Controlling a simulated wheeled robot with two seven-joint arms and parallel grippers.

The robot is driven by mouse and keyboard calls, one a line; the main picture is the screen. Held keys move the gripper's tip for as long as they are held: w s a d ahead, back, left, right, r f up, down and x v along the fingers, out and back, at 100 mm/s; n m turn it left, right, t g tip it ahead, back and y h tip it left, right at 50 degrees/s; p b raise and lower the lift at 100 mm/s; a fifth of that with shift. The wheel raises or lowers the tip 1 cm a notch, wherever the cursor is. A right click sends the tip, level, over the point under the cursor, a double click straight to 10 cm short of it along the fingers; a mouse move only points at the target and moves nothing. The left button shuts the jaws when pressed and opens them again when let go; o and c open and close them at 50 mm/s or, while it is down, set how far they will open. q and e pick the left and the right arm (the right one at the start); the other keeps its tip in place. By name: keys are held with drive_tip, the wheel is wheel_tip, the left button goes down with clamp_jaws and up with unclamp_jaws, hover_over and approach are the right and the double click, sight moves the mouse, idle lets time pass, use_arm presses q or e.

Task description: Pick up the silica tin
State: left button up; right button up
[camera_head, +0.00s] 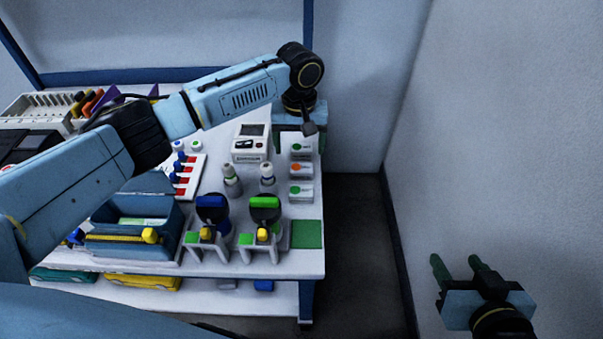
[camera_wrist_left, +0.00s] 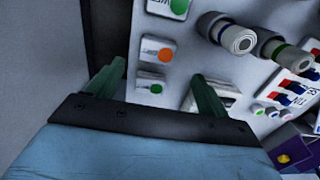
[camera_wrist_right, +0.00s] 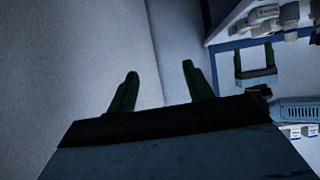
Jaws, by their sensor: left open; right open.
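I cannot read which item is the silica tin. Three small white flat containers stand in a row at the table's right side: one with a green dot (camera_head: 301,148) at the back, one with an orange dot (camera_head: 301,170), and one with a green dot (camera_head: 301,192) in front. My left gripper (camera_head: 300,138) is open and empty above the back end of this row. In the left wrist view the back green-dot container (camera_wrist_left: 150,82) shows between its fingers, below them, with the orange-dot one (camera_wrist_left: 158,49) beyond. My right gripper (camera_head: 456,262) is open and empty, off the table at the right.
A white device with a screen (camera_head: 249,149) stands left of the row. Two small bottles (camera_head: 232,184) and two stands with blue-topped (camera_head: 212,205) and green-topped items are nearby. A green pad (camera_head: 307,234) lies at the front right corner. A wall (camera_head: 500,130) rises on the right.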

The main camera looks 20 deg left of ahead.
sight(301, 167)
use_arm(q)
drive_tip(key=shift+f+b, duration=0.35)
drive_tip(key=shift+f, duration=0.45)
drive_tip(key=shift+s+d+f+b, duration=0.1)
drive_tip(key=shift+d+f+b, duration=0.1)
drive_tip(key=shift+f+b, duration=0.85)
wheel_tip(301, 167, down, 3)
drive_tip(key=shift+r+b, duration=0.2)
drive_tip(key=shift+b, duration=0.45)
drive_tip(key=shift+f, duration=0.1)
drive_tip(key=c, duration=1)
use_arm(e)
drive_tip(key=a+r+t+y, duration=0.3)
drive_tip(key=r+t, duration=0.8)
drive_tip(key=r, duration=0.4)
drive_tip(key=shift+w+r+y, duration=0.2)
drive_tip(key=shift+w+y, duration=0.2)
drive_tip(key=shift+y, duration=0.1)
drive_tip(key=shift+a, duration=0.1)
